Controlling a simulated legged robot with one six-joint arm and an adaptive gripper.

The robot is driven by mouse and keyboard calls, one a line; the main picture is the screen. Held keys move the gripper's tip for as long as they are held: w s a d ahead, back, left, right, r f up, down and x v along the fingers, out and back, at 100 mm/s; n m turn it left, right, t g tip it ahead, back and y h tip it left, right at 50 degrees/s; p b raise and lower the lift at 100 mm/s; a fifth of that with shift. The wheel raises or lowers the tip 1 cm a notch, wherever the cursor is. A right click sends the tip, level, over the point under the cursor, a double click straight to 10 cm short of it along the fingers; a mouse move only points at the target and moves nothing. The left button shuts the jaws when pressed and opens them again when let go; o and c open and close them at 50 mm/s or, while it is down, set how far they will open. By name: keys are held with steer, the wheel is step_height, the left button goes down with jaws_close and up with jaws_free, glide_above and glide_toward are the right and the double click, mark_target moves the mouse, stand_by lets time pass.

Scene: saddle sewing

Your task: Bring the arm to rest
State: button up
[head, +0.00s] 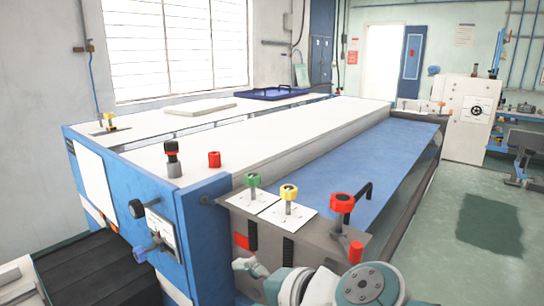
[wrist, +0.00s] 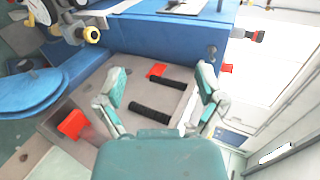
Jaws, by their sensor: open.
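My gripper (wrist: 160,82) shows in the wrist view with its two teal fingers spread wide apart. Nothing is between the fingers. Behind them is the grey front panel (wrist: 133,85) of the blue-and-white machine, with two black ribbed strips on it. In the head view my gripper (head: 250,268) is low at the bottom centre, in front of the machine's grey panel (head: 270,228). My teal arm runs to the right from it. Part of the gripper is hidden by the arm there, and I cannot tell its exact gap from the panel.
A green knob (head: 252,180), a yellow knob (head: 289,191) and a red knob (head: 342,203) stand on the machine's front edge above my gripper. A blue tray (head: 270,93) lies at the back. Open green floor (head: 480,210) is at the right.

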steer(key=s+d+f+n+h, duration=0.2)
steer(key=d+f+h, duration=0.1)
steer(key=d, duration=0.3)
steer(key=s+d+f+n+g+h, duration=0.1)
steer(key=s+d+f+n+h, duration=0.1)
steer(key=d, duration=0.4)
steer(key=s+d+f+n+g+h, duration=0.1)
steer(key=s+d+f+n+h, duration=0.1)
steer(key=d+f+n+h, duration=0.2)
steer(key=d+f, duration=0.2)
steer(key=shift+s+d+h, duration=0.35)
steer(key=shift+h, duration=0.05)
